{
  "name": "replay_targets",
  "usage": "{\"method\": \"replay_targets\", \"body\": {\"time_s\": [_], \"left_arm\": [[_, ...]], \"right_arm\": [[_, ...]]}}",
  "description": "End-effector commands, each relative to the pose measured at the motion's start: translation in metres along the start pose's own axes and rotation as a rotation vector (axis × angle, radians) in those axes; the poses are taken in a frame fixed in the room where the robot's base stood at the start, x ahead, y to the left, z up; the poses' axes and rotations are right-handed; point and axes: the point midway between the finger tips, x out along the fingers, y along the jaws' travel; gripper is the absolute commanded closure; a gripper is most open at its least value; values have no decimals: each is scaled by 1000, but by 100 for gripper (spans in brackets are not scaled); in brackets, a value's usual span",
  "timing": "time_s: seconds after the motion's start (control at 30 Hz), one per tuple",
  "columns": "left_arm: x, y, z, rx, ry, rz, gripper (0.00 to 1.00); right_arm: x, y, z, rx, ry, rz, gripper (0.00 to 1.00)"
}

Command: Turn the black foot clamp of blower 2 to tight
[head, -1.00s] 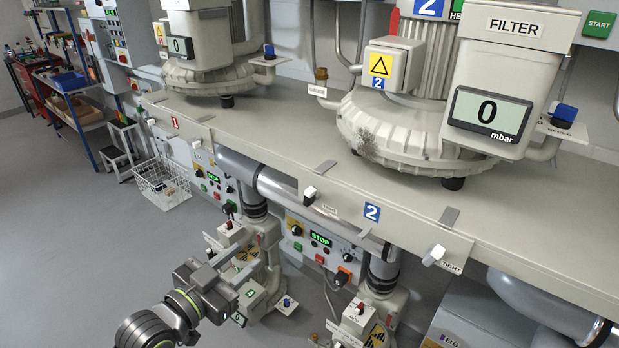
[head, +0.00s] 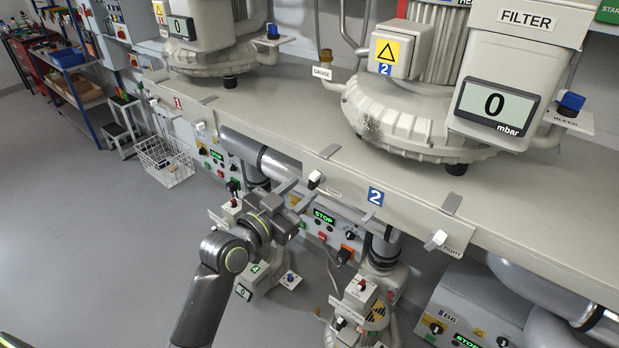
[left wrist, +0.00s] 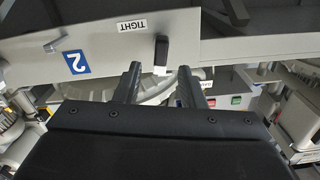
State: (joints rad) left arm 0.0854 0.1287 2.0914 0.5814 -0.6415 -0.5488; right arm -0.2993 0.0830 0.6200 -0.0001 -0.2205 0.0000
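The foot clamp (head: 315,180) left of the blue 2 plate (head: 375,196) sits on the front face of the bench rail. In the left wrist view its black handle (left wrist: 161,50) stands upright in the picture, beside the TIGHT label (left wrist: 132,26) and not lying along it. My left gripper (head: 298,193) is just in front of and below this clamp in the head view. In the left wrist view its fingers (left wrist: 160,72) are open, with the handle beyond the gap between their tips; nothing is held. My right gripper is not in view.
Another clamp (head: 437,239), pale grey, is on the rail right of the 2 plate. Blower 2 (head: 405,125) stands on the bench, its display (head: 495,107) reading 0 mbar. Control panels and pipes lie below the rail. The floor to the left is open.

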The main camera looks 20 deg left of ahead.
Motion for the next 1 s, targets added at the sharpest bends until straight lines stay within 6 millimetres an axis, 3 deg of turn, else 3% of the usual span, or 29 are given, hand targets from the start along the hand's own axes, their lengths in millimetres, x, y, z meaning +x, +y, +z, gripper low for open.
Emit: {"method": "replay_targets", "body": {"time_s": [0.1,0.3,0.67,0.97,1.0], "left_arm": [[19,0,-2,-2,-1,1,64],[36,0,-1,-1,0,1,64],[40,0,0,0,-1,0,64],[40,0,0,0,-1,0,100],[40,0,0,0,-1,0,100]], "right_arm": [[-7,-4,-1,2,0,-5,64],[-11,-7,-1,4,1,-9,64],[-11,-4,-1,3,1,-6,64],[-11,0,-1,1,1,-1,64],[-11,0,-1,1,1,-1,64]]}}
